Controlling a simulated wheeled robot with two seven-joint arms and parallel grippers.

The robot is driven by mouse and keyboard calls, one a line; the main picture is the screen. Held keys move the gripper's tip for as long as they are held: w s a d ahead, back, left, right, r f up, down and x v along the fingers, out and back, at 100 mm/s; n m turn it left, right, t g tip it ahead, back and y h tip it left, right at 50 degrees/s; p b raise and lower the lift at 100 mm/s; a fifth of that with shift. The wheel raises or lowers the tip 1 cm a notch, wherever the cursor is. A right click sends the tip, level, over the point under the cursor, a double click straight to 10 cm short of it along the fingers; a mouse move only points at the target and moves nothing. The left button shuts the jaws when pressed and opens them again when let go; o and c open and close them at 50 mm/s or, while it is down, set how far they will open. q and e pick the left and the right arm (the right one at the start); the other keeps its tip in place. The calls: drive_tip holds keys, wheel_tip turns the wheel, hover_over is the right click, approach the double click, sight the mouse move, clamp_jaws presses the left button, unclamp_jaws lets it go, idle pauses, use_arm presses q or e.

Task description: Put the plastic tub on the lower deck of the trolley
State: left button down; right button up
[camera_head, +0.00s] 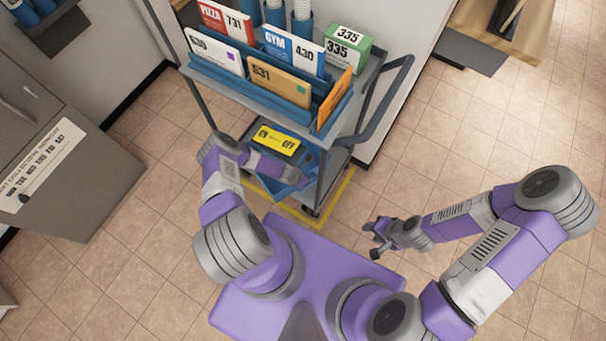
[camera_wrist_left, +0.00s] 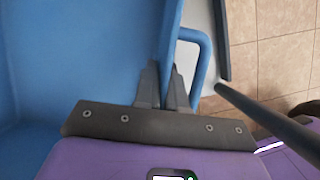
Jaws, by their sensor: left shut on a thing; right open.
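The blue plastic tub (camera_head: 288,191) is at the front of the trolley's lower deck (camera_head: 337,160), partly hidden behind my left arm. I cannot tell how much of it rests on the deck. In the left wrist view the tub (camera_wrist_left: 75,60) fills the left side, and my left gripper (camera_wrist_left: 166,80) is shut on its wall, one finger on each side. In the head view the left gripper is mostly hidden by its own wrist. My right gripper (camera_head: 377,239) is open and empty above the floor, right of the trolley.
The trolley's upper deck (camera_head: 345,108) carries blue bins with parcels and envelopes. A yellow ON/OFF label (camera_head: 277,140) shows below it. The trolley handle (camera_head: 385,105) juts right. A grey cabinet (camera_head: 95,200) stands left. Tiled floor at right is clear.

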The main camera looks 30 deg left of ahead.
use_arm(q)
drive_tip(key=shift+r, duration=0.1)
drive_tip(key=c, duration=1.2)
unclamp_jaws()
drive_tip(key=p+v, duration=0.5)
drive_tip(key=v, duration=0.6)
drive_tip(key=shift+s+r+p, duration=0.2)
drive_tip(key=shift+r+p, duration=0.15)
drive_tip(key=shift+r, duration=0.1)
drive_tip(key=shift+s, duration=0.1)
